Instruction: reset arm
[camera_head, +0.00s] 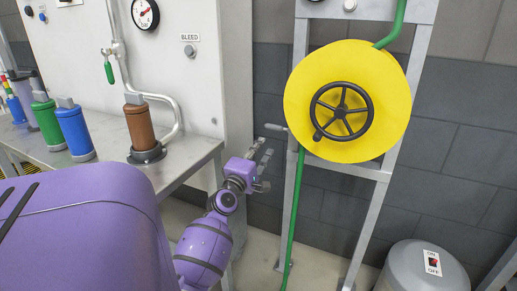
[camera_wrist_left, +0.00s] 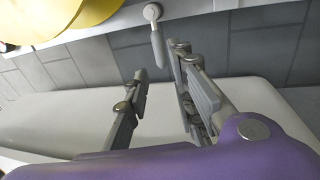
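My left arm is purple, and its gripper (camera_head: 263,151) is in front of the left post of the metal frame in the head view. In the left wrist view the two grey fingers of this gripper (camera_wrist_left: 158,62) are apart, with nothing held between them. A short grey lever (camera_head: 276,127) on the frame post is just above the fingertips. In the left wrist view the lever (camera_wrist_left: 158,38) hangs from a round pivot, its lower end near the right fingertip; I cannot tell whether they touch. My right gripper is in neither view.
A yellow disc (camera_head: 296,108) with a black handwheel (camera_head: 343,111) and a green hose (camera_head: 292,220) are on the frame. A bench (camera_head: 190,158) with brown, blue and green cylinders stands left. A grey drum (camera_head: 410,268) with an ON/OFF switch is at lower right.

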